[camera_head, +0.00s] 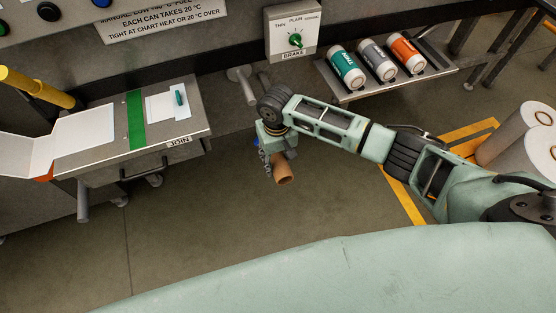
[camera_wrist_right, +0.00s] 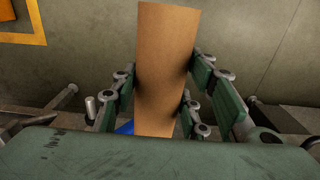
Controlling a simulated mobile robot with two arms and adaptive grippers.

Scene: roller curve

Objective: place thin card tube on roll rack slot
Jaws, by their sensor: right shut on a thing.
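The thin card tube (camera_head: 284,172) is plain brown and hangs in the air over the floor in the head view. My right gripper (camera_head: 268,158) is shut on it. In the right wrist view the tube (camera_wrist_right: 164,70) runs up the picture, clasped between green finger pads on both sides (camera_wrist_right: 160,92). Its lower end is hidden behind the green gripper body. A grey shelf (camera_head: 350,94) at the back right bears labelled rolls; I cannot tell whether it is the roll rack. My left gripper is not in view.
A join table (camera_head: 195,130) with a green strip stands at left. A brake dial box (camera_head: 292,32) is on the machine behind. Large pale rolls (camera_head: 528,140) stand at right by yellow floor lines. The floor below the gripper is clear.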

